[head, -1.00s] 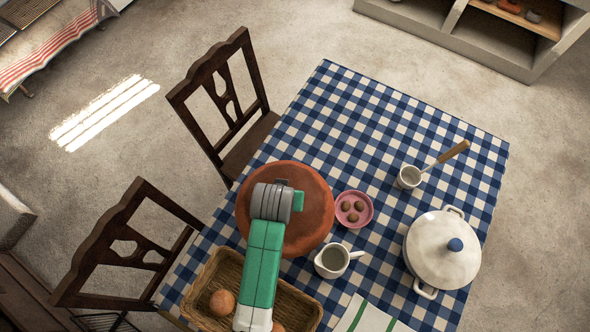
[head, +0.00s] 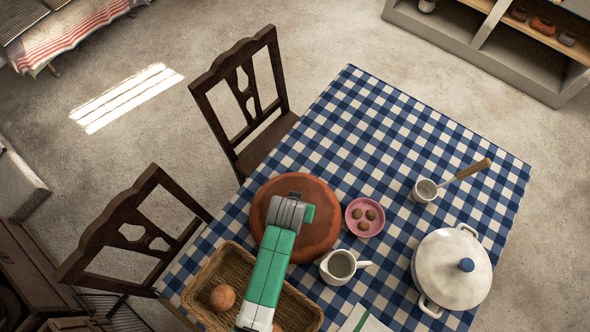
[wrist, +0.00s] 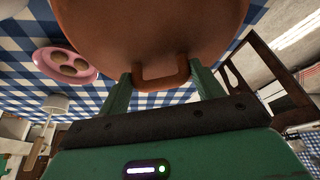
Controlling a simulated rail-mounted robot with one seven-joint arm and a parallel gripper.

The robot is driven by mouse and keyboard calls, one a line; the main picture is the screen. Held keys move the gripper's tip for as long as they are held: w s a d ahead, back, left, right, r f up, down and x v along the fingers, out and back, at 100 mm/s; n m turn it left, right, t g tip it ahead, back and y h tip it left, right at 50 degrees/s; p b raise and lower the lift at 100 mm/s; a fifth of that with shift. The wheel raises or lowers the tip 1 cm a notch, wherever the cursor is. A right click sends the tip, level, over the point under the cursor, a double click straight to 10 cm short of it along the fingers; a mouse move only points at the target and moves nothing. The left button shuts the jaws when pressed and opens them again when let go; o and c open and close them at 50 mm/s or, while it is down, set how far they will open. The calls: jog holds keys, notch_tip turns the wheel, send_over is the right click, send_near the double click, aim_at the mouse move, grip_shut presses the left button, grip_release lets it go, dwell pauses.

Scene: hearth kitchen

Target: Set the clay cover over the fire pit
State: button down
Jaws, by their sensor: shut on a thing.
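The clay cover (head: 327,205) is a round, reddish-brown disc over the left part of the checked table. My gripper (wrist: 160,82) is shut on the loop handle (wrist: 161,76) of the cover in the wrist view, with one green finger at each side of it. In the head view my grey wrist and green arm hide the handle and the middle of the cover. How high the cover is above the cloth is hard to tell. I cannot make out the fire pit in either view.
Close around the cover are a wicker basket (head: 204,278) with round brown items, a pink dish (head: 352,222) and a small jug (head: 339,266). A white lidded pot (head: 445,275) and a cup (head: 424,190) stand farther right. Two chairs (head: 247,165) (head: 122,213) line the left side.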

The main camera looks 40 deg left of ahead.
jog(key=shift+c, duration=1.3)
grip_release()
jog(key=shift+f, duration=0.1)
jog(key=p+v, duration=0.2)
jog(key=v, duration=1)
jog(key=shift+w+r, duration=0.15)
jog(key=shift+r, duration=0.05)
